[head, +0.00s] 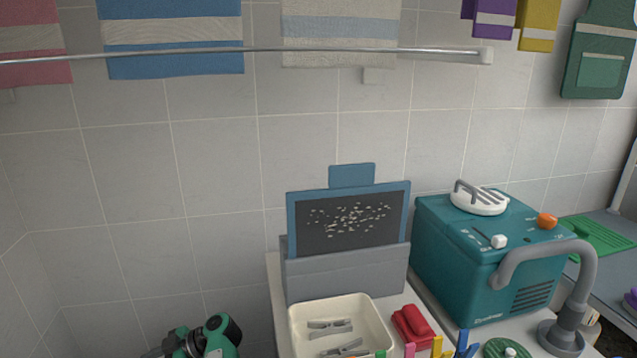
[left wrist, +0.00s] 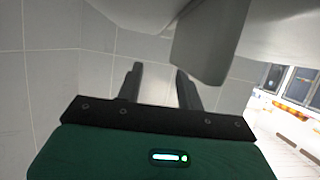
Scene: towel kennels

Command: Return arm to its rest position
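My left gripper (left wrist: 158,75) shows in the left wrist view, with its two dark fingers apart and nothing visible between them. A pale grey blocky shape (left wrist: 208,45) fills the space just beyond the right finger; I cannot tell what it is or whether it touches. In the head view only a green and black part of my left arm (head: 207,340) shows at the bottom left, and the fingers are out of frame. My right gripper is in neither view.
A cream tray (head: 297,318) with grey clips stands by a red object (head: 414,325). Behind is a blue-framed dark board (head: 345,245). A teal dryer box (head: 490,290) with a grey hose stands right. A rail (head: 250,50) crosses before hanging towels. The left wall area is clear.

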